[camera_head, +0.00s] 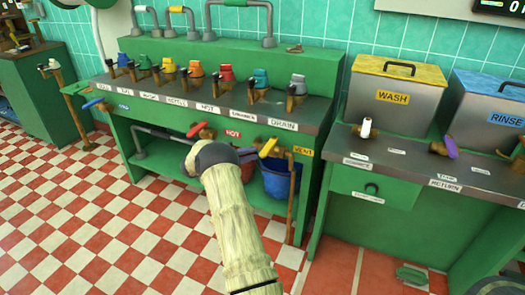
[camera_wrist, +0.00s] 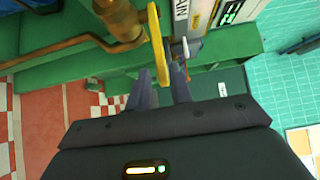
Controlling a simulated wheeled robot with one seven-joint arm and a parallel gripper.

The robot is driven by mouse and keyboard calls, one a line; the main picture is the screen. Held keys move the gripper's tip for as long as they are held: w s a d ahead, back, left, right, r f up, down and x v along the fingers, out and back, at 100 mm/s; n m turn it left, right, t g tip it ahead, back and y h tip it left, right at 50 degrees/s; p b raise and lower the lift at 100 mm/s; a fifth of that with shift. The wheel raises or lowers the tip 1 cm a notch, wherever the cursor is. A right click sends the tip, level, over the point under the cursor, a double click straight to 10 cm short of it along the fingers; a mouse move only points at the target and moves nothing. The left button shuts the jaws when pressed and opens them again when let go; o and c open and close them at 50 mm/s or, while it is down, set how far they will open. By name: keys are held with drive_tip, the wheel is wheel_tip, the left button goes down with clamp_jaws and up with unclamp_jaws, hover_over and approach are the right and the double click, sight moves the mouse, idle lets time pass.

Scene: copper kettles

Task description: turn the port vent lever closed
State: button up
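The vent lever is a yellow handle (camera_head: 268,147) on a brass valve, beside a yellow VENT label (camera_head: 303,152) at the right end of the green bench's front. In the wrist view the yellow lever (camera_wrist: 157,40) runs down from a brass fitting (camera_wrist: 119,19), its near end between my two dark fingers. My gripper (camera_wrist: 162,75) looks open, with a finger on each side of the lever; I cannot tell whether either touches it. In the head view my gripper (camera_head: 247,155) is at the lever's left, partly hidden behind my pale-sleeved arm.
A red lever (camera_head: 197,129) marked HOT and a blue lever (camera_head: 94,103) sit further left on the bench front. A blue bucket (camera_head: 279,180) stands below the vent valve, beside a brass pipe (camera_head: 291,205). Checkered floor lies open in front.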

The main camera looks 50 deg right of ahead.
drive_tip(key=v, duration=1)
drive_tip(key=shift+p, duration=0.45)
drive_tip(key=shift+d, duration=0.1)
